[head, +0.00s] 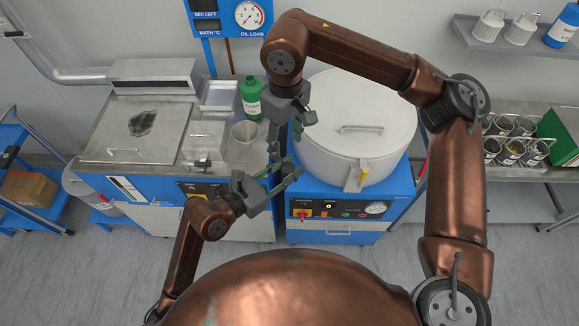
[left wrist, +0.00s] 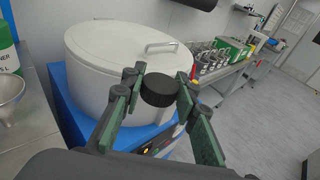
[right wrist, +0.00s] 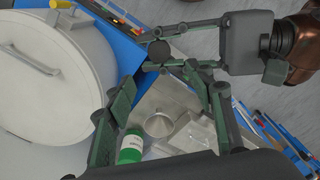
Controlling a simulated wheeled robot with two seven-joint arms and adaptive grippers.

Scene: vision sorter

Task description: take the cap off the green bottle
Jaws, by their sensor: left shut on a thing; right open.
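The green bottle (head: 251,100) with a white label stands upright at the back of the left bench, beside a funnel. Its top looks green in the head view; I cannot tell whether its mouth is open. It also shows at the left edge of the left wrist view (left wrist: 7,55) and low in the right wrist view (right wrist: 131,148). My left gripper (head: 284,172) is shut on a round black cap (left wrist: 158,90), held in the air in front of the white drum and away from the bottle. My right gripper (head: 291,128) is open and empty, to the right of the bottle.
The white lidded drum (head: 335,155) stands on a blue control cabinet (head: 350,226), close to both grippers. The funnel (head: 245,133) and a clear box (head: 204,139) are on the bench. A rack of metal cups (head: 515,140) is at the right.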

